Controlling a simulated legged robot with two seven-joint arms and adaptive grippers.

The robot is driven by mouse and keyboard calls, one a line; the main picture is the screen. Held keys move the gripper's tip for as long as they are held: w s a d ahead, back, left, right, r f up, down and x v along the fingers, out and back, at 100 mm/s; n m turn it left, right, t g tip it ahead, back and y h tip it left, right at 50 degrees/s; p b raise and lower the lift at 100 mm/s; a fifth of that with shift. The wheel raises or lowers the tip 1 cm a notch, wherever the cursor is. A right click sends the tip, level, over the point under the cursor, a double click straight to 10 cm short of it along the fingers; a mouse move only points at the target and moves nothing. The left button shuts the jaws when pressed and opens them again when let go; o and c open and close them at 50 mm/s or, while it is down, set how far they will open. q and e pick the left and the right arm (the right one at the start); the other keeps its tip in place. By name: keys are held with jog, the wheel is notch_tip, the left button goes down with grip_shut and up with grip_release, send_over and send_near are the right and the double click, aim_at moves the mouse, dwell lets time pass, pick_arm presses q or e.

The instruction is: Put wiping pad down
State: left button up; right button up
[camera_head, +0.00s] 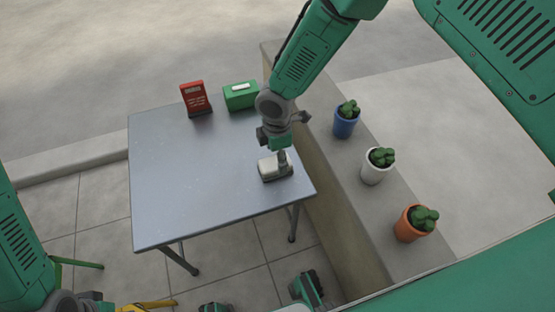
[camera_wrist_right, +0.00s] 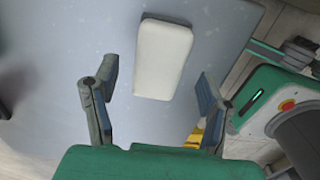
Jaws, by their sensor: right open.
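In the right wrist view the pad (camera_wrist_right: 163,58) shows as a white rounded rectangle on the tabletop. My right gripper (camera_head: 282,154) is just above the pad in the head view.
A red box (camera_head: 195,98) and a green box (camera_head: 240,96) stand at the table's back edge. A ledge right of the table holds blue (camera_head: 345,127), white (camera_head: 373,174) and orange (camera_head: 409,229) potted plants. The table's left and middle are clear.

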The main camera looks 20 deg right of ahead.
notch_tip(320, 180, up, 7)
jog(key=shift+r+p, duration=0.15)
jog(key=shift+p, duration=0.7)
jog(key=shift+d+r, duration=0.15)
jog(key=shift+r, duration=0.5)
jog(key=shift+s, duration=0.15)
jog(key=s+f+m, duration=0.1)
jog(key=s+f, duration=0.1)
jog(key=s, duration=0.1)
jog(key=s+f+m+y, duration=0.1)
jog(key=s+f+m, duration=0.1)
jog(key=s, duration=0.1)
jog(key=s+f+m+g, duration=0.1)
jog(key=s, duration=0.3)
jog(key=shift+d+f+m+y, duration=0.3)
jog(key=shift+f+m, duration=0.1)
jog(key=s+d+m, duration=0.4)
jog(key=s, duration=0.2)
jog(key=s+d+f+m+t+h, duration=0.1)
jog(key=s+d+m, duration=0.3)
jog(key=s, duration=0.2)
jog(key=s+d+m, duration=0.4)
jog(key=s+m, duration=0.1)
jog(key=s, duration=0.1)
jog(key=shift+d+f+t+h, duration=0.3)
jog(key=shift+d, duration=0.1)
